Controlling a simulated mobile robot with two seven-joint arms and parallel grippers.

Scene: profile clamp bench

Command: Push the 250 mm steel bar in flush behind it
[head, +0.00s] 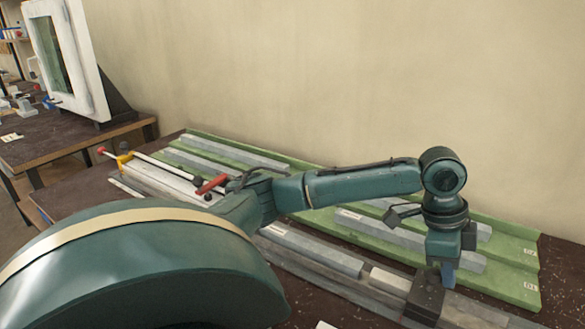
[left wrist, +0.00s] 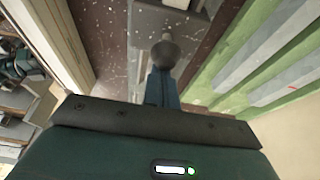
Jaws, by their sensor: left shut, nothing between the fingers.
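A long grey bar (head: 315,250) with a small pale label lies in the long fixture along the front of the bench. A shorter, lighter piece (head: 390,281) lies in line with it, to its right. I cannot read which is the 250 mm steel bar. A dark block (head: 427,295) stands at the right of the shorter piece. My left gripper (head: 448,275) points down, shut and empty, close beside the dark block; contact cannot be told. In the left wrist view its blue fingers (left wrist: 162,88) are together, by a dark round knob (left wrist: 165,53). My right gripper is not seen.
A green rack (head: 515,285) with several grey bars lies behind the fixture, along the wall. A red-handled clamp (head: 212,184) is at the fixture's left part. Another table (head: 60,140) with a white-framed window stands at far left.

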